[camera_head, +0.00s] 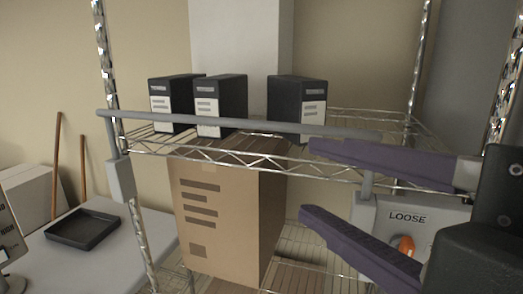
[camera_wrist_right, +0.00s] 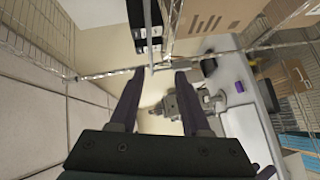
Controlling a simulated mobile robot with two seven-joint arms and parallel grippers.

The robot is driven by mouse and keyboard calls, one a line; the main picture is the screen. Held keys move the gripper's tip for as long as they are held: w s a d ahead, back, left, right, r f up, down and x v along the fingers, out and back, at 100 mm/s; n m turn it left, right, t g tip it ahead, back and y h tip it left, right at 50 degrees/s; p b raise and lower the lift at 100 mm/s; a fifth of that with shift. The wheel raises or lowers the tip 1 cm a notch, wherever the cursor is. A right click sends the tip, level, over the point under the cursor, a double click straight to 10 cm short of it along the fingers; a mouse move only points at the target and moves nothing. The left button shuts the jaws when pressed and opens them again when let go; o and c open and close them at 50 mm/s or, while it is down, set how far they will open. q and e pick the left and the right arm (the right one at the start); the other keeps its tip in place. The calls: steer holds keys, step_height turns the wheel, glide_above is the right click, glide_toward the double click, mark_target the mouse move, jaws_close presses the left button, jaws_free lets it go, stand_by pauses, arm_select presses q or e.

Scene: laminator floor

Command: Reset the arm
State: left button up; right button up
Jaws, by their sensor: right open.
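My right gripper (camera_head: 306,180) comes in from the right in the head view, with two long dark purple fingers spread apart. It is open and nothing shows between its fingertips. It is in front of the wire shelf (camera_head: 330,165), near the grey bar that runs along the shelf's front edge. The right wrist view also shows the open fingers (camera_wrist_right: 158,76), one on each side, with a wire shelf edge beyond them. My left gripper is not in view.
Several black binder-like boxes (camera_head: 221,105) stand on the upper shelf. A large cardboard box (camera_head: 222,220) stands below. A grey panel marked LOOSE (camera_head: 407,217) with an orange part is behind the fingers. A black tray (camera_head: 83,229) lies on a pale table at left.

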steer(key=d+f+m+g+h, duration=0.2)
steer(key=d+f+m+h, duration=0.25)
steer(key=f+m, duration=0.3)
steer(key=s+d+f+m+g+h, duration=0.2)
steer(key=s+d+f+m+g, duration=0.6)
steer(key=s+f+m, duration=0.3)
steer(key=shift+s+d+f+g, duration=0.3)
steer(key=shift+s+f+g, duration=0.25)
steer(key=shift+s, duration=0.5)
